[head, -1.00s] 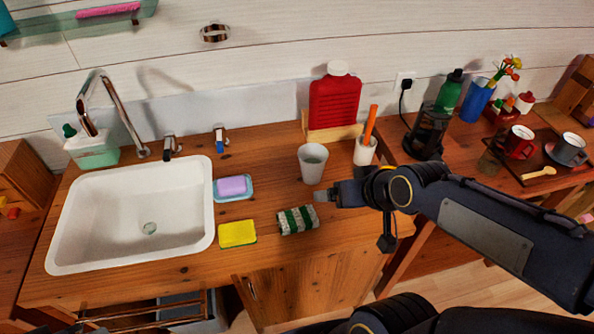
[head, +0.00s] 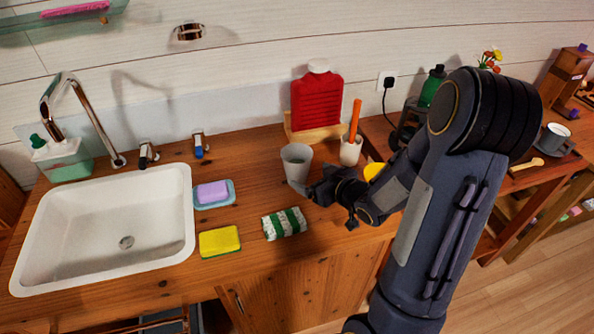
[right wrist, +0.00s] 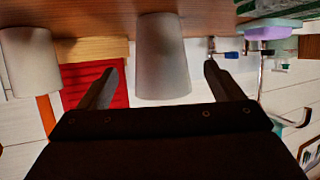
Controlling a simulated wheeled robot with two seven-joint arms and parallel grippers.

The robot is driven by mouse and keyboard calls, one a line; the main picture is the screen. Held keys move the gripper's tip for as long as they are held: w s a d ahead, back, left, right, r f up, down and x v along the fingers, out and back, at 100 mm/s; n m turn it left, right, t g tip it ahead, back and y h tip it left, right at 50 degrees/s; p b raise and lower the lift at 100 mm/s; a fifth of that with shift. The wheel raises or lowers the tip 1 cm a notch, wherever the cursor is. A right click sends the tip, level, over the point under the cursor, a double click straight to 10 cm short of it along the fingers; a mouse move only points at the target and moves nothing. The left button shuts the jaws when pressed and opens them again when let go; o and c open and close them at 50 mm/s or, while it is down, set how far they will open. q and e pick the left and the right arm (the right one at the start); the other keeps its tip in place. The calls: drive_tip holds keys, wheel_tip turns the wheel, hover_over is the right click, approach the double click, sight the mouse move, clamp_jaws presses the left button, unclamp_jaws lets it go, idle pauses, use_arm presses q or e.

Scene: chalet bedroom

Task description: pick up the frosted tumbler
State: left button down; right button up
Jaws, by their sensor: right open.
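The frosted tumbler (head: 297,158) stands upright on the wooden counter (head: 245,165), right of the sink. My right gripper (head: 303,188) is low at its near side, open and empty. In the right wrist view, which looks upside down, the tumbler (right wrist: 162,60) appears between the two spread fingers of my right gripper (right wrist: 158,78). I cannot tell how far the fingers reach around it. My left gripper is not in view.
A red bottle (head: 316,100) stands behind. My right arm partly hides a yellow object (head: 373,170).

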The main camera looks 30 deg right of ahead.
sight(305, 172)
drive_tip(key=p+x, duration=0.1)
drive_tip(key=x, duration=0.5)
drive_tip(key=shift+w+f, duration=0.1)
drive_tip(key=shift+w, duration=0.2)
drive_tip(key=c, duration=1.2)
